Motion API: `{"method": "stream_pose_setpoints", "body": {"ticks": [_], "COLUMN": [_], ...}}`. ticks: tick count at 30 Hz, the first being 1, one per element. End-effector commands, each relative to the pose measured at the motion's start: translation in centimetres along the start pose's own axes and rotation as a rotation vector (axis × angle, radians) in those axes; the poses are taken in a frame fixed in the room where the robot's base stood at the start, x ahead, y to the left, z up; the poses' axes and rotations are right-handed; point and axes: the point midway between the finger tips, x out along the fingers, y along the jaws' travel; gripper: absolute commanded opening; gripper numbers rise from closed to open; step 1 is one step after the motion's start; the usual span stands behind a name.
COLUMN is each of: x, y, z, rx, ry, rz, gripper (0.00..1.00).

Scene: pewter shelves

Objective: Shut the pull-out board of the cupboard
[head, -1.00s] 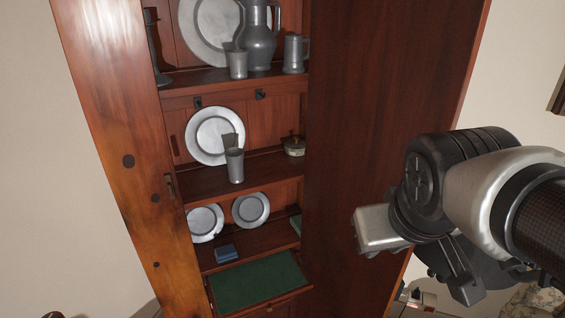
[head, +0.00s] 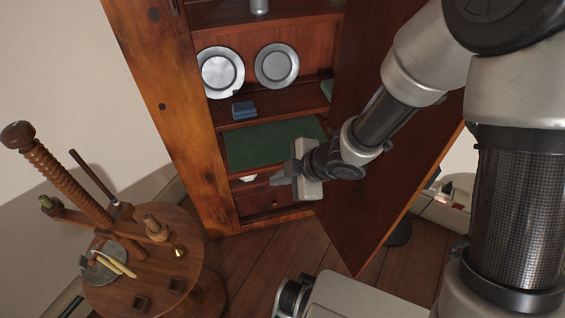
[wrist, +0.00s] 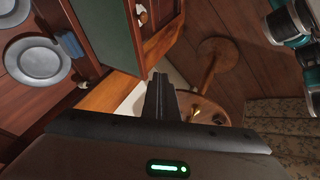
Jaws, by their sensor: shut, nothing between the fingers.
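The cupboard (head: 170,110) stands open. Its pull-out board (head: 270,143), green-topped with a wooden frame, sticks out below the lowest plates.
The open cupboard door (head: 385,170) stands right of the board, close behind my arm. Two plates (head: 220,72) and a small blue box (head: 244,109) sit on the shelf above. A round wooden table (head: 150,265) with a wooden screw stand (head: 60,175) is at left front.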

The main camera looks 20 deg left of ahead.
Motion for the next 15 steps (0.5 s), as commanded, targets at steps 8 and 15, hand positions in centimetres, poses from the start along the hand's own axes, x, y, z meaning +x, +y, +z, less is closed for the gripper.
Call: {"method": "stream_pose_setpoints", "body": {"ticks": [8,15], "x": [5.7,9.5], "y": [-0.3,0.8], "z": [0.3,0.2], "rx": [0.002,0.003], "ry": [-0.003,-0.004], "rz": [-0.002,0.004], "gripper": [0.00,0.00]}}
